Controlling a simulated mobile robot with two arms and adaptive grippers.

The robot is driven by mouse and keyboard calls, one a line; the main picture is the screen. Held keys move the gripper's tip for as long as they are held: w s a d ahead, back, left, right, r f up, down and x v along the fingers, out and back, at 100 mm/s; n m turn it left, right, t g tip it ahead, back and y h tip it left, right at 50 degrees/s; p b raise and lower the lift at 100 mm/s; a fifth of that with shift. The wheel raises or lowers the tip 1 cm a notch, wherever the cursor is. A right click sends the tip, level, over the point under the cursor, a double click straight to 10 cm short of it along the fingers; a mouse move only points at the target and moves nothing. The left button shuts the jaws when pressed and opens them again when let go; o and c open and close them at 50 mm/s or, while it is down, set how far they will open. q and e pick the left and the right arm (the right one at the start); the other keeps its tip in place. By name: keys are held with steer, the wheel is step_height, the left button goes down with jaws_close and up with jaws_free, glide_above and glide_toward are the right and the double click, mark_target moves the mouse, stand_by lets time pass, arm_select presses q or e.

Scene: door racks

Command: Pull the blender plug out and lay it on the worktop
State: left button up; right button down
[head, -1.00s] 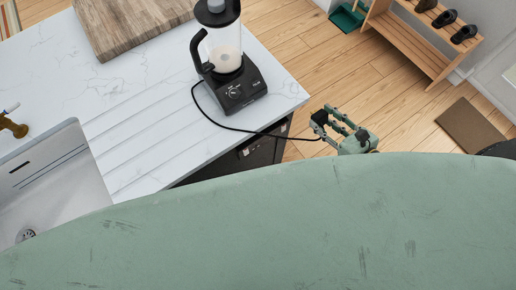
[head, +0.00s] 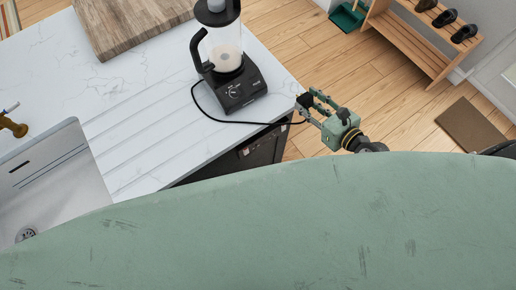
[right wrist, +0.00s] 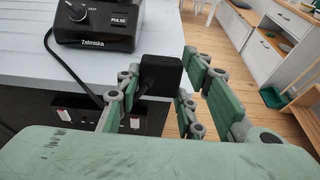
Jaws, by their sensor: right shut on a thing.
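The black blender plug (right wrist: 160,75) is held between the fingers of my right gripper (head: 307,105), which is shut on it. In the right wrist view the plug is clear of the socket panel (right wrist: 75,115) and near worktop height, by the worktop's edge. Its black cord runs back to the blender (head: 238,80), which stands upright on the white marbled worktop (head: 60,65). In the head view the gripper is just beyond the worktop's right corner, over the floor side. My left gripper is not in view.
A wooden board (head: 130,25) lies on the worktop left of the blender. The sink (head: 60,175) is at the lower left. The worktop between sink and blender is clear. A wooden shoe rack (head: 415,40) stands on the floor at the upper right.

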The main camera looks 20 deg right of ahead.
steer(key=shift+w+a+r, duration=0.1)
steer(key=shift+w+a, duration=0.6)
steer(key=shift+w, duration=1.2)
steer(key=shift+w+a+f, duration=0.1)
steer(key=shift+w+a, duration=0.55)
steer(key=shift+w, duration=1.2)
steer(key=shift+w+a+r, duration=0.1)
steer(key=shift+w+a, duration=0.6)
steer(key=shift+w, duration=1.2)
steer(key=shift+f+b, duration=1.25)
steer(key=shift+f, duration=0.05)
steer(key=c, duration=1.1)
jaws_free()
steer(key=shift+r, duration=0.1)
steer(key=shift+s, duration=0.1)
steer(key=v, duration=1.2)
steer(key=shift+r, duration=0.1)
